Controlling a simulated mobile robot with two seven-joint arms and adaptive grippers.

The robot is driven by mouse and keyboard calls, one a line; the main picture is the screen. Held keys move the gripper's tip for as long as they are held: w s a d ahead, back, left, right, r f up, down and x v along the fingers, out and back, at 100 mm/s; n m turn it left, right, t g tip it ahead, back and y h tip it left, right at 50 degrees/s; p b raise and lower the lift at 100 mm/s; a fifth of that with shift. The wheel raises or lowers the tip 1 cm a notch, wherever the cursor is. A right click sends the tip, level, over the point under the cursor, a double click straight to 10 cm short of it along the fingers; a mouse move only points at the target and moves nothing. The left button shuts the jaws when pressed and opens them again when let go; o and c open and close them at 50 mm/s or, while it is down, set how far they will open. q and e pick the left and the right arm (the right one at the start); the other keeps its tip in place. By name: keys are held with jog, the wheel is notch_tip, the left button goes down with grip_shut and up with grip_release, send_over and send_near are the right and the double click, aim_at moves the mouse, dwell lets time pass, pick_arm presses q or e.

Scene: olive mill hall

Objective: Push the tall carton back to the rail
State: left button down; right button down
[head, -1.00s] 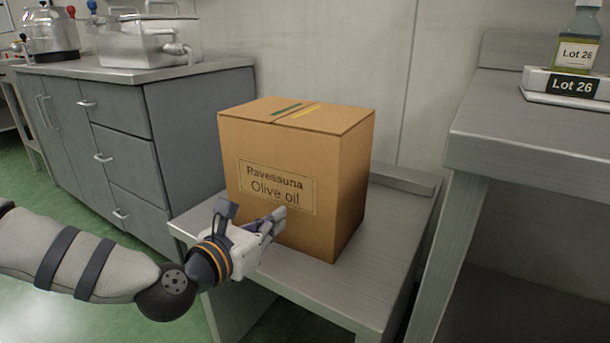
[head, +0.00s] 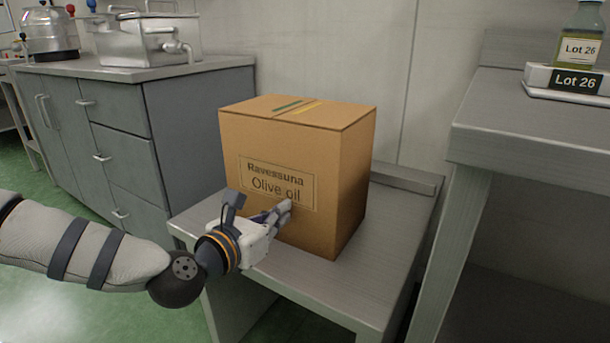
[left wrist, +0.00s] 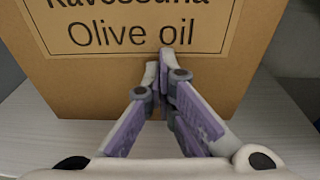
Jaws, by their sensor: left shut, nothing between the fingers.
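The tall brown carton (head: 345,190), labelled "Ravessuna Olive oil", stands upright on a low grey metal bench (head: 340,285). The rail (head: 405,177) is a raised lip along the bench's back edge, partly hidden behind the carton. My left gripper (head: 286,210) is shut and empty, its fingertips at the lower part of the carton's label face. In the left wrist view the carton (left wrist: 90,95) fills the space ahead, and the shut fingertips (left wrist: 160,62) are at the label's lower edge; I cannot tell whether they touch. My right gripper is not in view.
A grey drawer cabinet (head: 190,130) with a steel basin (head: 150,40) on top stands left of the bench. A higher metal table (head: 520,130) at right carries a bottle (head: 578,45) and a "Lot 26" sign (head: 575,82). The bench's front is clear.

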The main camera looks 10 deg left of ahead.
pick_arm(q)
jog(key=shift+r+b+x, duration=0.2)
jog(key=shift+b+x, duration=0.25)
jog(key=shift+x, duration=0.65)
jog(key=shift+r+b+x, duration=0.2)
jog(key=shift+b+x, duration=0.25)
jog(key=shift+x, duration=0.65)
jog(key=shift+r+b+x, duration=0.2)
jog(key=shift+b+x, duration=0.25)
jog(key=shift+x, duration=0.6)
jog(key=v, duration=0.2)
jog(key=p+v, duration=0.1)
jog(key=f+p+v, duration=0.1)
jog(key=v, duration=0.1)
jog(key=shift+s+a+r, duration=0.15)
jog(key=shift+s, duration=0.25)
jog(key=shift+s+a, duration=0.2)
jog(key=shift+s, duration=0.35)
